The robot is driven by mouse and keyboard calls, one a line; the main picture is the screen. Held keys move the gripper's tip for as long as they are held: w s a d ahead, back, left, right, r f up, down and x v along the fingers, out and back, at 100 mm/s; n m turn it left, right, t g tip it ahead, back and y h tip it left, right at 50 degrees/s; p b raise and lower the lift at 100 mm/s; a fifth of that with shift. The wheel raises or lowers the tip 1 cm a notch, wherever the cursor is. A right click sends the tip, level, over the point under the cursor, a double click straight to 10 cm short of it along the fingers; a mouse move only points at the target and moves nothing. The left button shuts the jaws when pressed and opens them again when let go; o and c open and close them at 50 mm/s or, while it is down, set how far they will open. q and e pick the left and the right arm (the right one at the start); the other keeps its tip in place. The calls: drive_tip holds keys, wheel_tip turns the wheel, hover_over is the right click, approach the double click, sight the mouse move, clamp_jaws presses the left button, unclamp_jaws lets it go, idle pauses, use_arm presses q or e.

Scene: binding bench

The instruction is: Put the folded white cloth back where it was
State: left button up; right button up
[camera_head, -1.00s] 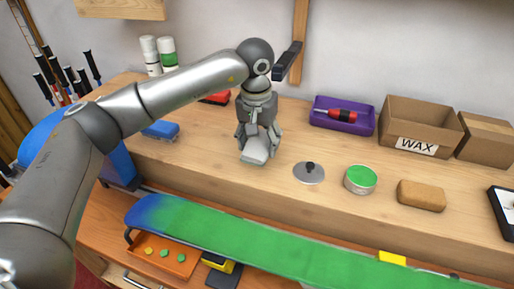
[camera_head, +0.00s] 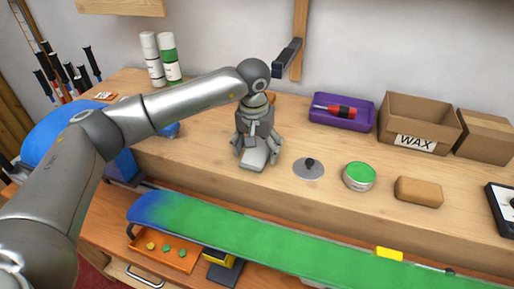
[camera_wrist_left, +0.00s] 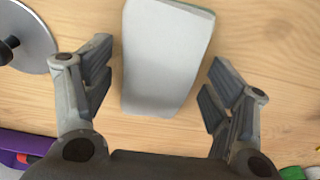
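The folded white cloth (camera_head: 253,161) lies on the wooden bench top, left of the grey lid with a dark knob. My left gripper (camera_head: 256,156) points down over it, with the fingers spread to either side. In the left wrist view the cloth (camera_wrist_left: 165,55) sits between the fingers of the open gripper (camera_wrist_left: 160,72), with bare wood showing on both sides, so the fingers look apart from it. Part of the cloth is hidden by the gripper in the head view. My right gripper is not in view.
The knobbed lid (camera_head: 308,168), green-topped tin (camera_head: 359,176) and tan block (camera_head: 418,192) stand to the right. Behind are a purple tray (camera_head: 342,113) and the WAX box (camera_head: 416,125). A green-blue board (camera_head: 270,240) lies along the front. Bottles (camera_head: 169,58) stand at back left.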

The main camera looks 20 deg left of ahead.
sight(255, 154)
use_arm(q)
drive_tip(key=shift+r, duration=0.1)
drive_tip(key=shift+r+p, duration=0.25)
drive_tip(key=shift+p, duration=0.05)
wheel_tip(255, 154, up, 12)
drive_tip(key=s+b, duration=0.1)
drive_tip(key=b, duration=0.1)
drive_tip(key=shift+s+f, duration=0.2)
idle(0.8)
